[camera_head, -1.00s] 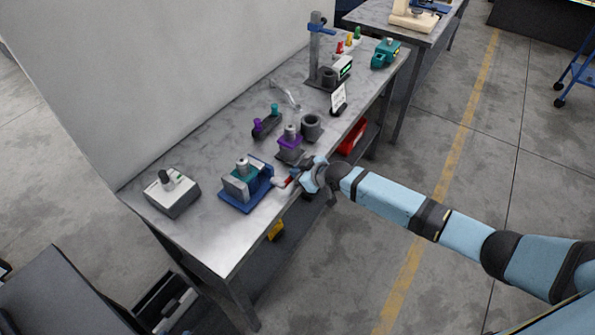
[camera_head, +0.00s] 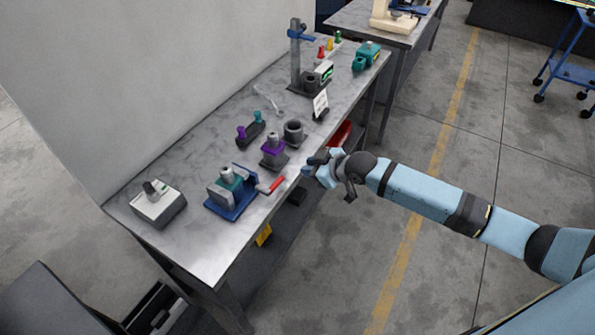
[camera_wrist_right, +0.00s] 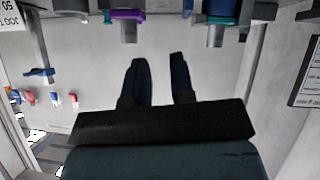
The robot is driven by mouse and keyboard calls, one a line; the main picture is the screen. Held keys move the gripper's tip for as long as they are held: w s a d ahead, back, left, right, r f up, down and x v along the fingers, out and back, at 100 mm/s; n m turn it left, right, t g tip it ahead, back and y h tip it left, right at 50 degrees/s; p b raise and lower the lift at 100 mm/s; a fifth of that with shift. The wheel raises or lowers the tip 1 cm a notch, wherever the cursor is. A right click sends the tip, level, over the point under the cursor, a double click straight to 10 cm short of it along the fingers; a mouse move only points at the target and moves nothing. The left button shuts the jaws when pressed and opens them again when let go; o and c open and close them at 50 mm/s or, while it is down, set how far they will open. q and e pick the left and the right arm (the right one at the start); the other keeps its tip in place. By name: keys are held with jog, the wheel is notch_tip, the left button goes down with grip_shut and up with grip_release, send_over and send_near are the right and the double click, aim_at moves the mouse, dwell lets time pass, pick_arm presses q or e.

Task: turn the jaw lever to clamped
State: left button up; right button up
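The blue clamp fixture (camera_head: 232,207) stands near the front edge of the bench, with a teal and grey block held on it. Its lever with a red handle (camera_head: 277,184) points right, toward the bench's front edge. My right gripper (camera_head: 311,165) is just off that edge, to the right of the red handle and apart from it. In the right wrist view its two dark fingers (camera_wrist_right: 160,62) are spread with nothing between them. The red handle cannot be made out in that view. My left gripper is not in view.
A purple fixture (camera_head: 272,150) and a dark grey cup (camera_head: 293,131) stand behind the blue fixture. A grey and white box (camera_head: 158,205) is to its left. A small sign (camera_head: 320,104) and a post stand (camera_head: 296,60) are farther back. The bench front corner is bare.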

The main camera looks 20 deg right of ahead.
aim_at(277, 181)
jog(key=a+f+n+b, duration=0.1)
jog(key=f+b, duration=0.1)
jog(key=s+a+f+n+t+b, duration=0.1)
jog(key=f+n+b, duration=0.1)
jog(key=b, duration=0.1)
jog(key=s+a+f+n+t+b, duration=0.1)
jog(key=f+n+b, duration=0.1)
jog(key=shift+s+a+f, duration=0.15)
jog(key=shift+a+f, duration=0.15)
jog(key=shift+a, duration=0.05)
jog(key=w+a+f+n+t+b, duration=0.1)
jog(key=w+f+n+b, duration=0.1)
jog(key=w, duration=0.1)
jog(key=w+a+f+n+t+h+b, duration=0.1)
jog(key=w+n+b, duration=0.1)
jog(key=w, duration=0.2)
jog(key=w+a+f+n+t+h+b, duration=0.1)
jog(key=w+f+n, duration=0.1)
jog(key=w, duration=0.1)
jog(key=shift+w+a+f+n+b, duration=0.15)
jog(key=shift+a+f+n+b, duration=0.2)
jog(key=shift+n+b, duration=0.05)
grip_shut()
